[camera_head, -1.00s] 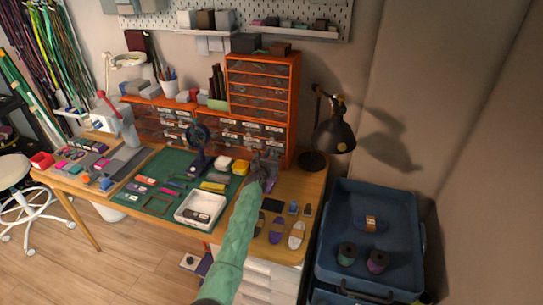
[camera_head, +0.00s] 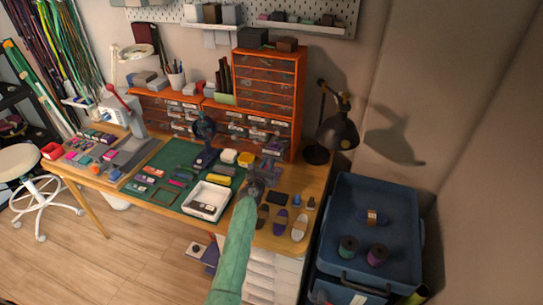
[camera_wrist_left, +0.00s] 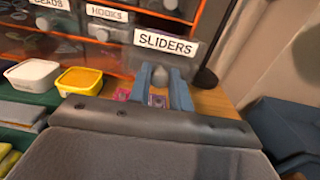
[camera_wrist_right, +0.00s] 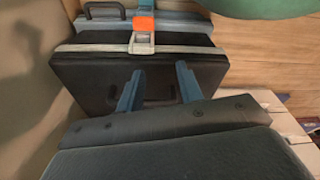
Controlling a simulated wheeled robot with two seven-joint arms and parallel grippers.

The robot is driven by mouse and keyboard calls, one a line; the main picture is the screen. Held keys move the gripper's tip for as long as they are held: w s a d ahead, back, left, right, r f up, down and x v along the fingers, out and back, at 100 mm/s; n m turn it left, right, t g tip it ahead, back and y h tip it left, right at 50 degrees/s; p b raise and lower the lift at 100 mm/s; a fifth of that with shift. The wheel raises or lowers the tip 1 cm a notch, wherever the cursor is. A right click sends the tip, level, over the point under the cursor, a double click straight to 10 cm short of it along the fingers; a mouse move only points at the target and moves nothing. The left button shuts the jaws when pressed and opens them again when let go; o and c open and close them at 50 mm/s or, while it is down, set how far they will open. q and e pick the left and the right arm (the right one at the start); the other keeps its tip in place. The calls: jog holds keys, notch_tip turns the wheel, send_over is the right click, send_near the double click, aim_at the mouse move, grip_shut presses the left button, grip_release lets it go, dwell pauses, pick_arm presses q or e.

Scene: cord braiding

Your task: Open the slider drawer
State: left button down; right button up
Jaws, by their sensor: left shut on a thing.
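The slider drawer (camera_wrist_left: 165,45) has a white SLIDERS label and a round grey knob (camera_wrist_left: 160,76) in the left wrist view. My left gripper (camera_wrist_left: 163,88) is shut on this knob, one finger on each side. In the head view, the drawer (camera_head: 269,164) stands out from the lower right of the orange cabinet (camera_head: 297,120), over the table. My left gripper (camera_head: 254,187) is at its front, and my arm hides part of it. My right gripper (camera_wrist_right: 158,85) is open and empty, before a black case (camera_wrist_right: 80,85) in the right wrist view.
The HOOKS drawer (camera_wrist_left: 108,22) is beside the slider drawer. A white tub (camera_wrist_left: 35,73) and a yellow tub (camera_wrist_left: 80,80) stand to the left. A black lamp (camera_head: 337,133) stands right of the cabinet. Shoe-shaped items (camera_head: 280,221) lie on the table in front.

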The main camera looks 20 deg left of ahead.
pick_arm(q)
jog(key=shift+s, duration=0.35)
pick_arm(e)
jog(key=shift+d+f, duration=0.1)
jog(key=shift+f, duration=0.15)
pick_arm(q)
jog(key=c, duration=1.3)
grip_release()
pick_arm(e)
jog(key=shift+d, duration=0.1)
pick_arm(q)
jog(key=shift+s+a, duration=0.1)
jog(key=shift+s, duration=0.5)
jog(key=s+p, duration=0.1)
jog(key=s, duration=0.3)
jog(key=shift+s+a, duration=0.15)
jog(key=shift+s, duration=0.15)
jog(key=shift+s+p, duration=0.4)
jog(key=shift+s, duration=0.6)
jog(key=shift+a, duration=0.1)
pick_arm(e)
jog(key=s+f, duration=0.1)
jog(key=d+f, duration=0.1)
jog(key=f, duration=0.1)
jog(key=shift+s+d, duration=0.15)
jog(key=shift+s, duration=0.25)
jog(key=shift+d, duration=0.1)
